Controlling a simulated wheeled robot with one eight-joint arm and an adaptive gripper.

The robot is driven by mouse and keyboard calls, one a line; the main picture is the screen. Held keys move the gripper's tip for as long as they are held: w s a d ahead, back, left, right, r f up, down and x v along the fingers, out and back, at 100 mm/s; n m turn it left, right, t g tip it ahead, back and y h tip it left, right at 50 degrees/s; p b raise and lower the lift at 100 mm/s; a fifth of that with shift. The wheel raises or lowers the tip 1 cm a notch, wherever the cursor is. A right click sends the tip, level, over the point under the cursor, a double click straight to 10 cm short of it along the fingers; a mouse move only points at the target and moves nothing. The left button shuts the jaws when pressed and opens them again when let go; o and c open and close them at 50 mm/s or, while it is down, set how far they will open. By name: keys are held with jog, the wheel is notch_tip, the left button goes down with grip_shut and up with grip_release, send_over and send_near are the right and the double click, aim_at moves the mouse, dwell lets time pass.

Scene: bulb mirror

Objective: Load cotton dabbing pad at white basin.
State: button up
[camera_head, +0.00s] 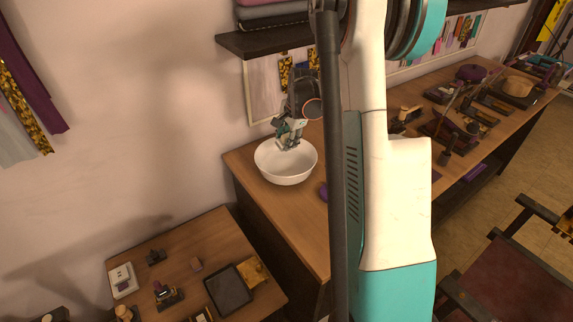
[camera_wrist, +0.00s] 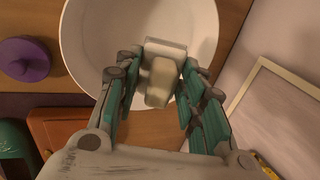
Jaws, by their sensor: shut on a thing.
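The white basin (camera_head: 284,178) stands on the wooden counter near its left end. It also shows in the wrist view (camera_wrist: 88,38), under my gripper. My gripper (camera_wrist: 155,88) is shut on a pale cream and white block, which I take to be the cotton dabbing pad (camera_wrist: 161,80). In the wrist view the pad overlaps the lower part of the basin's inside. In the head view my gripper (camera_head: 289,142) is at the basin's back rim, and the pad cannot be made out there. I cannot tell whether the pad touches the basin.
A purple lidded pot (camera_wrist: 24,60) stands beside the basin. A framed panel (camera_head: 263,92) leans on the wall behind. Tools and brushes (camera_head: 450,135) lie along the counter to the right. A lower table (camera_head: 215,235) at the left holds a dark tablet (camera_head: 229,288) and small items.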

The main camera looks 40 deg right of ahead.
aim_at(287, 134)
dwell(0.3)
jog(key=shift+r+p, duration=1.15)
jog(key=shift+r, duration=0.9)
jog(key=shift+f, duration=0.1)
